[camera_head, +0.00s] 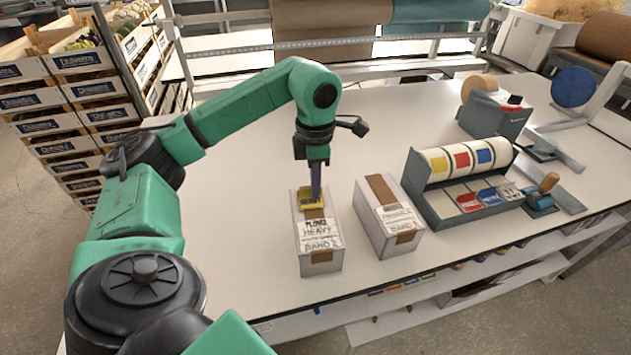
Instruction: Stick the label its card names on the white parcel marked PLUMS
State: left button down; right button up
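The white parcel marked PLUMS (320,257) stands near the front of the table. A card on its top reads PLUMS, HEAVY and BAND 2, with a smaller line I cannot read. A yellow label (309,204) is at the far end of its top. My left gripper (316,196) points straight down at this label, its tip touching or just above it. Its fingers show as one narrow dark bar, so their opening is hidden. I cannot tell whether the label is held or lies flat. My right gripper is not in view.
A second white parcel (370,228) with a brown strip and a card stands just to the right. Beyond it is a grey label holder (431,208) with yellow, red and blue labels. A grey dispenser (493,117) stands farther back. The table (240,215) is clear left of the parcels.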

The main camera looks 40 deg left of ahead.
pick_arm(q)
jog(key=shift+f, duration=0.1)
jog(key=c, duration=1)
grip_release()
jog(key=shift+r+p, duration=2.05)
jog(key=shift+r, duration=0.3)
jog(key=shift+f, duration=0.1)
